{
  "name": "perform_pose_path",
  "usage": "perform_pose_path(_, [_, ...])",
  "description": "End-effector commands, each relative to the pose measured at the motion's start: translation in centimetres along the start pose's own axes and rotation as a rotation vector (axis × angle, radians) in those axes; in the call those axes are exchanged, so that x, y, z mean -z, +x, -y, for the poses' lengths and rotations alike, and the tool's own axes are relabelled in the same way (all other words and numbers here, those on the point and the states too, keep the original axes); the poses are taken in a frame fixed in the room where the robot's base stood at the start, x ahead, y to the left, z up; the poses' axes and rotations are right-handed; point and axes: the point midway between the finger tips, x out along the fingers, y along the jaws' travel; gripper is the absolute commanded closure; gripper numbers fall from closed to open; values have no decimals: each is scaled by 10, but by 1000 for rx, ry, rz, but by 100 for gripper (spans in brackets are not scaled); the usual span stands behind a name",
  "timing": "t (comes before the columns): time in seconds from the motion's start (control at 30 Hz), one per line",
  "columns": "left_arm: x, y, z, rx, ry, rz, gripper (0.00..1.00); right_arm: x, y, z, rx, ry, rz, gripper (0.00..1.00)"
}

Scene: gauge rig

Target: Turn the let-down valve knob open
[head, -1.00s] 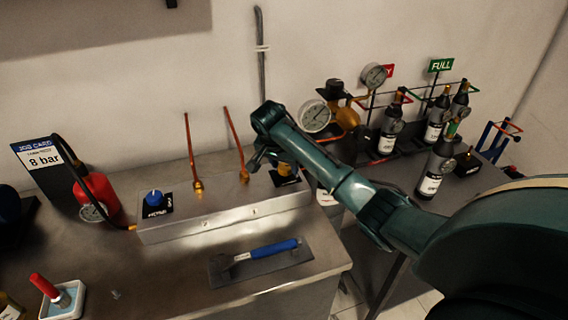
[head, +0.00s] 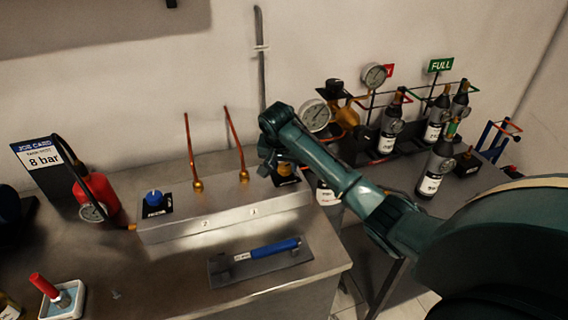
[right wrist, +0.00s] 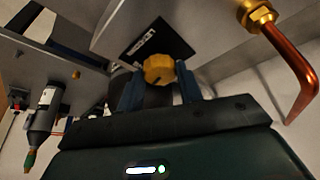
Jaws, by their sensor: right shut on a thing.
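A yellow knob (head: 284,170) sits on a black plate at the right end of the metal manifold block (head: 215,219). My right gripper (head: 272,166) is at this knob and partly covers it in the head view. In the right wrist view the yellow knob (right wrist: 158,68) lies between the two blue fingers of my right gripper (right wrist: 159,84), which is shut on it. The plate's lettering is too small to read. A blue knob (head: 154,198) stands on a labelled black plate at the block's left end. My left gripper is not in view.
Two copper pipes (head: 235,143) rise from the block close to my right gripper. A red gauge bottle (head: 97,196) and job card (head: 43,158) reading 8 bar stand left. A blue-handled tool (head: 274,249) lies in front. Cylinders (head: 437,167) and gauges stand right.

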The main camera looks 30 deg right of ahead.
Motion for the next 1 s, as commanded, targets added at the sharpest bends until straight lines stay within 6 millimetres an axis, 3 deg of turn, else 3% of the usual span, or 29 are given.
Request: perform_pose_path(1.0, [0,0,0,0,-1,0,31,3,1,-5,349,-840,0,87])
